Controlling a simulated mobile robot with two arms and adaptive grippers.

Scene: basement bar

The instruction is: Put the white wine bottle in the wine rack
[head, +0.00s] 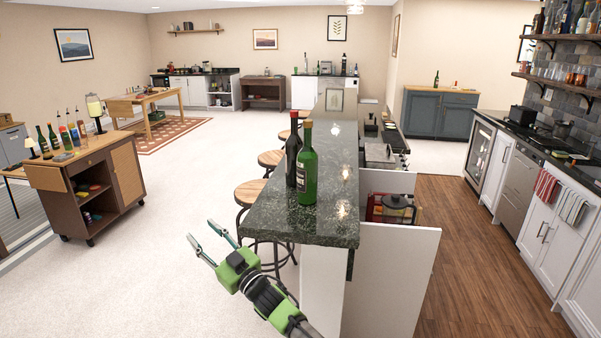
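A green bottle (307,168) with a pale label stands upright near the front end of the dark stone bar counter (310,225). A darker, near-black bottle with a red top (292,158) stands beside it, to the left and slightly behind. Which one holds white wine I cannot read from the labels; the green one looks the likelier. My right gripper (201,230) is open and empty, low in front of the counter's left side, apart from both bottles. My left gripper is not in view. I cannot make out a wine rack for certain.
Bar stools (250,192) line the counter's left side. A wooden cart (95,180) with several bottles stands at left. A glass-front cabinet (481,150) is at right, by the kitchen units. Pale floor left of the counter is mostly clear.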

